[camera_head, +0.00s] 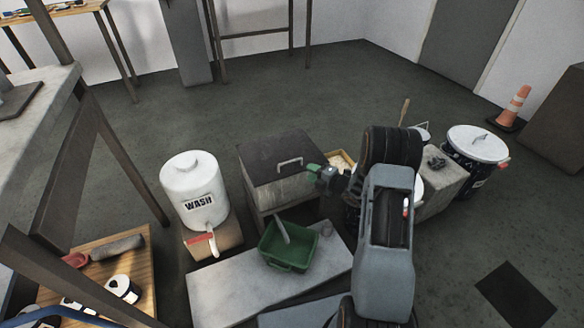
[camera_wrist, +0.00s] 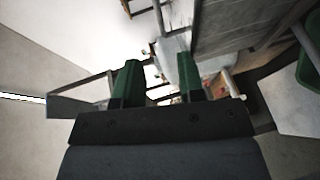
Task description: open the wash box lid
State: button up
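The wash box (camera_head: 285,192) is a grey box in the middle of the head view. Its dark lid (camera_head: 270,150) lies flat and shut on top. A pale bar handle (camera_head: 289,163) stands near the lid's front right edge. My gripper (camera_head: 313,170) is just right of the handle and appears apart from it, with green fingertips. In the wrist view my gripper (camera_wrist: 160,82) is open, its two green fingers well apart with nothing clearly between them. The far finger is partly hidden in the head view.
A white WASH jug (camera_head: 193,185) stands left of the box. A green tub (camera_head: 288,247) with a tool in it sits in front on a pale slab (camera_head: 235,280). A lidded drum (camera_head: 478,150) stands at right. Open floor (camera_head: 480,225) lies at right.

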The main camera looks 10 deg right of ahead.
aim_at(292, 171)
jog(key=b+x, duration=0.3)
jog(key=x, duration=0.7)
jog(key=shift+w+a, duration=0.1)
jog(key=shift+w, duration=0.05)
jog(key=shift+c, duration=0.2)
grip_shut()
